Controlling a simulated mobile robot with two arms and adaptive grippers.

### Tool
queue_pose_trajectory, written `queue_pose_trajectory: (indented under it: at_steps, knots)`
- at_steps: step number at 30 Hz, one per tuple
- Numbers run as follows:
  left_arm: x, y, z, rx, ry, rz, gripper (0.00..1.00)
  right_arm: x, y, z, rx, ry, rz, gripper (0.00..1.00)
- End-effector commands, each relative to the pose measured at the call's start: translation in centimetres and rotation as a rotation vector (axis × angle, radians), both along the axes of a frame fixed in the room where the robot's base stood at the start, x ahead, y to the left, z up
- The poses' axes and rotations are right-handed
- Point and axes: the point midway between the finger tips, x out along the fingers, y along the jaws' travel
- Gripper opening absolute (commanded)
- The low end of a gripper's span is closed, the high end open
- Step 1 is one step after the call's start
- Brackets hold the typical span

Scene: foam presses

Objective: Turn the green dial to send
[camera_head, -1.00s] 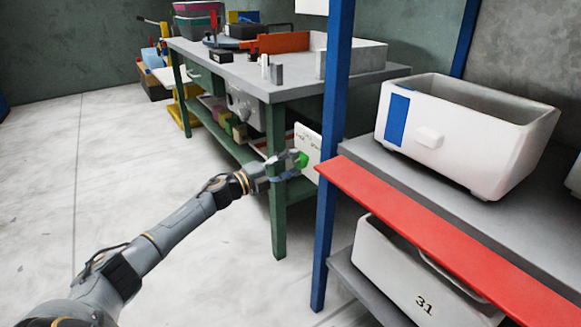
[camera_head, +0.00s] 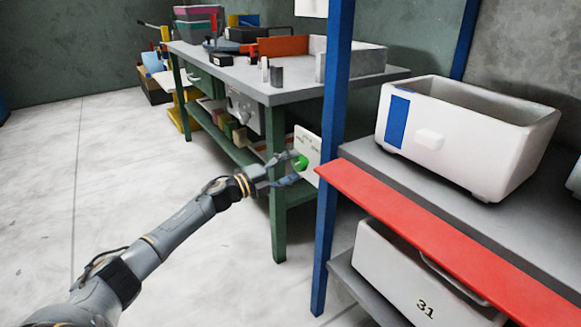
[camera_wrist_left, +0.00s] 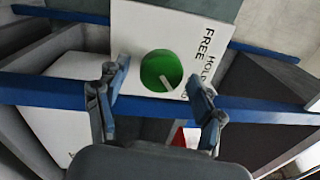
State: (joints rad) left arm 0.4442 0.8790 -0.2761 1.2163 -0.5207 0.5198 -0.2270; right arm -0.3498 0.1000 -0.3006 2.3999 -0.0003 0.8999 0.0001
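The green dial (camera_head: 300,162) sits on a white panel (camera_head: 311,146) beside the blue post. In the left wrist view the dial (camera_wrist_left: 161,70) is round, with a white pointer mark aimed down and slightly right. The white panel (camera_wrist_left: 135,25) there carries printed words, including FREE and HOLD; other lettering is partly hidden by a finger. My left gripper (camera_head: 288,170) is open at the panel. In the wrist view its fingers (camera_wrist_left: 158,76) stand on either side of the dial, with visible gaps. My right gripper is not in view.
A blue post (camera_head: 329,180) stands just right of the panel. A red-edged shelf (camera_head: 430,228) holds a white bin (camera_head: 455,150), with another bin (camera_head: 400,270) below. A green-legged workbench (camera_head: 279,215) stands behind. The floor at left is clear.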

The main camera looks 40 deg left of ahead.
Motion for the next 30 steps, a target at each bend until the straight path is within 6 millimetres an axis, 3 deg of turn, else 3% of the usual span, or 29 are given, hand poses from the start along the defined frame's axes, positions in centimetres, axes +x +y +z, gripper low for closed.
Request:
queue_pose_trajectory:
  at_steps: [8, 13, 30]
  knots:
    - [0.0, 0.1, 0.1, -0.002, -0.001, 0.002, 0.70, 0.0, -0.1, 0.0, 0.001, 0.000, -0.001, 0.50]
    - [-1.1, 0.6, -0.2, -0.002, 0.001, 0.004, 0.70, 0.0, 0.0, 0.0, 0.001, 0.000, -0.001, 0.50]
    - [-8.8, 3.9, -0.9, -0.001, 0.003, 0.001, 0.70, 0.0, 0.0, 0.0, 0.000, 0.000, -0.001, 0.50]
